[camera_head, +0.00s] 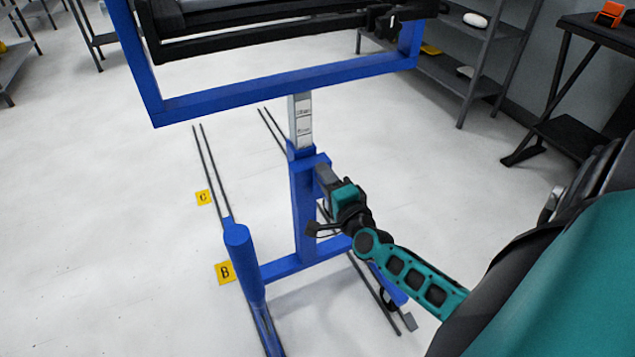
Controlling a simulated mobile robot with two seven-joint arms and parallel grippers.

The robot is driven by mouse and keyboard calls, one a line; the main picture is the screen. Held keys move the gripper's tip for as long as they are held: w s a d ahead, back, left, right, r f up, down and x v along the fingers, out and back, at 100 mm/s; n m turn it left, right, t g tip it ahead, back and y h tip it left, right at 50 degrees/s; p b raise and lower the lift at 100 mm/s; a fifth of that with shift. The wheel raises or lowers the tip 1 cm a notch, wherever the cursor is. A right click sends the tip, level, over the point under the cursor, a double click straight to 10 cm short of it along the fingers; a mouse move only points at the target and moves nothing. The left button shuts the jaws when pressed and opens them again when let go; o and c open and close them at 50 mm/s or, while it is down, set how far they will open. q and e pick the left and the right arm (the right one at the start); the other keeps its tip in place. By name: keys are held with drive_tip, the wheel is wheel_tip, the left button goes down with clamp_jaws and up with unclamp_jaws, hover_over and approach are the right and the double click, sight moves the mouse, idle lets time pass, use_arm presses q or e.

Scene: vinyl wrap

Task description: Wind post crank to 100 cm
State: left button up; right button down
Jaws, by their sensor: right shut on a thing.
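The blue post (304,205) stands upright on a blue base frame. Its pale inner column (301,122) rises out of the top with dark scale marks, too small to read surely. The column carries a blue upper frame (285,86). My right gripper (328,181) comes in from the lower right and is at the right side of the post, near its top. It is shut on the crank, which is mostly hidden by the gripper and wrist. My left gripper is not in view.
Thin dark floor rails (209,172) run beneath the stand. Yellow markers C (204,198) and B (225,272) lie beside them. Grey shelves (468,75) and a dark table (600,32) stand at the back right. Pale floor (100,210) is open on the left.

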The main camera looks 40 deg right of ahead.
drive_tip(key=shift+s+d+m, duration=0.15)
drive_tip(key=shift+d+m, duration=0.35)
drive_tip(key=shift+d, duration=0.05)
use_arm(q)
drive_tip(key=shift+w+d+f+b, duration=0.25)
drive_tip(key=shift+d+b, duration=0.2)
drive_tip(key=shift+b, duration=0.25)
use_arm(e)
drive_tip(key=shift+s+d+f+m, duration=0.1)
drive_tip(key=shift+d+m, duration=0.3)
drive_tip(key=shift+m, duration=0.2)
drive_tip(key=shift+s+d+f+m, duration=0.1)
drive_tip(key=shift+d+m, duration=0.3)
drive_tip(key=shift+m, duration=0.2)
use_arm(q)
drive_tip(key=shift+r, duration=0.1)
use_arm(e)
drive_tip(key=c, duration=0.8)
unclamp_jaws()
drive_tip(key=shift+c, duration=0.2)
drive_tip(key=shift+a, duration=0.1)
